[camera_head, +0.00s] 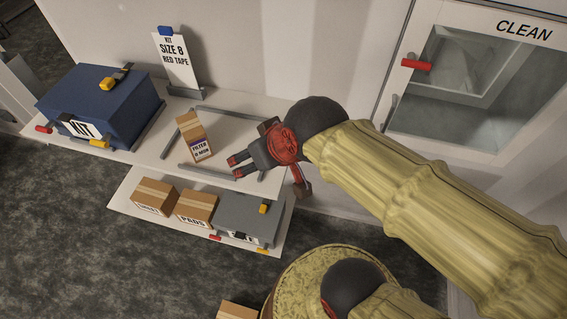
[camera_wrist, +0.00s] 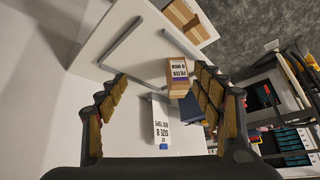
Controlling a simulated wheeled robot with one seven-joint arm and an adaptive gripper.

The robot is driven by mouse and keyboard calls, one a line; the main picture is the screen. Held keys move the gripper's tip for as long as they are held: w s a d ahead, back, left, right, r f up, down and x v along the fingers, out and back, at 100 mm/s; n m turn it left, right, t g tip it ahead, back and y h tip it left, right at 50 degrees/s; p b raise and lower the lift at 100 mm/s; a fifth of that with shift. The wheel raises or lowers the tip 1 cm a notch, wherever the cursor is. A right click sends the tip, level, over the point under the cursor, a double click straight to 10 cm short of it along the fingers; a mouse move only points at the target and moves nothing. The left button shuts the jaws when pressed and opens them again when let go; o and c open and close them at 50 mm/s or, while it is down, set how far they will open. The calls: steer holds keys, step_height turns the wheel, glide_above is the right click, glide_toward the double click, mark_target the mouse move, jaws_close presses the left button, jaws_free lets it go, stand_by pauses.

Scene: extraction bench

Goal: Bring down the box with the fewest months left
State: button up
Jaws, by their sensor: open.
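A cardboard filter box (camera_head: 187,124) stands on the upper shelf, inside a low grey rail frame. Its white and purple label reads FILTER with a month figure too small to read surely. My gripper (camera_head: 236,166) is open and empty, just right of the box and apart from it. In the wrist view the box (camera_wrist: 178,91) shows ahead, between the spread fingers (camera_wrist: 160,80) and nearer the right one. No other box with a months label is clearly visible.
A blue KIT case (camera_head: 100,98) and a SIZE 8 RED TAPE sign (camera_head: 174,62) stand on the upper shelf (camera_head: 150,150). Below are two cardboard boxes, one marked PADS (camera_head: 197,208), and a grey case (camera_head: 245,215). A CLEAN cabinet (camera_head: 480,80) is at right.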

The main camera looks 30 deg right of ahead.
steer(key=s+d+g+h, duration=0.1)
steer(key=s+d, duration=0.2)
steer(key=s, duration=0.2)
steer(key=shift+s+d+r+m, duration=0.2)
steer(key=shift+r+m, duration=0.1)
